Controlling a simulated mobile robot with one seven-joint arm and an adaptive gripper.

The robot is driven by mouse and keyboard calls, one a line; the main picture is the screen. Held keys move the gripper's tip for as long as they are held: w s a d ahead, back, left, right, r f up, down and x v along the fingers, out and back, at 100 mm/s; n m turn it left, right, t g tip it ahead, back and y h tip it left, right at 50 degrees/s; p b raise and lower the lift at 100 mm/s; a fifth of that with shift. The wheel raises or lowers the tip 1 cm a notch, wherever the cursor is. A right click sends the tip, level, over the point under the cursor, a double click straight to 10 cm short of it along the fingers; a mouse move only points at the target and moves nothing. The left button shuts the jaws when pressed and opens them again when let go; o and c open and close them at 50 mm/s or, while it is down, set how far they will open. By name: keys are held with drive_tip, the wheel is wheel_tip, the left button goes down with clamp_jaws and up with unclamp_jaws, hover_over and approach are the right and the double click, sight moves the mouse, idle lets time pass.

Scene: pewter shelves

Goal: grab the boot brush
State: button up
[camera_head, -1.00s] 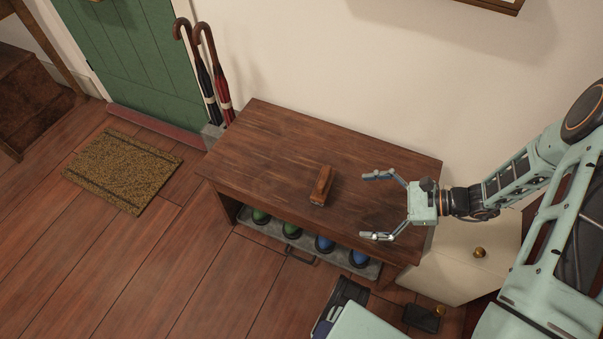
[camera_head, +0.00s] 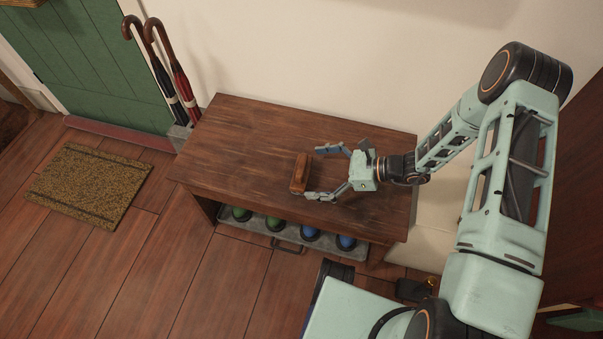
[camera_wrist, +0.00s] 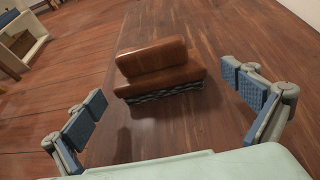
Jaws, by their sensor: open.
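The boot brush (camera_head: 300,174) has a brown wooden body and lies on top of the dark wooden bench (camera_head: 240,140). In the wrist view the brush (camera_wrist: 160,72) shows a stepped wooden back over a strip of dark bristles, and it sits ahead of my gripper, between the lines of the two fingers. My gripper (camera_head: 327,172) is open and empty, just right of the brush in the head view, with its fingertips pointing at it. In the wrist view the blue-padded fingers (camera_wrist: 175,108) are spread wider than the brush. No contact with the brush shows.
Several boots or shoes (camera_head: 276,222) stand on a grey tray under the bench. Two umbrellas (camera_head: 172,75) lean at the wall by the green door (camera_head: 100,60). A doormat (camera_head: 88,185) lies on the floor. The bench top left of the brush is clear.

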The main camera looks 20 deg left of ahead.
sight(309, 173)
drive_tip(key=x, duration=0.3)
drive_tip(key=shift+s+a+f+b, duration=0.2)
drive_tip(key=shift+a+b, duration=0.1)
drive_tip(key=shift+b, duration=0.1)
drive_tip(key=c, duration=1.1)
drive_tip(key=shift+r, duration=0.15)
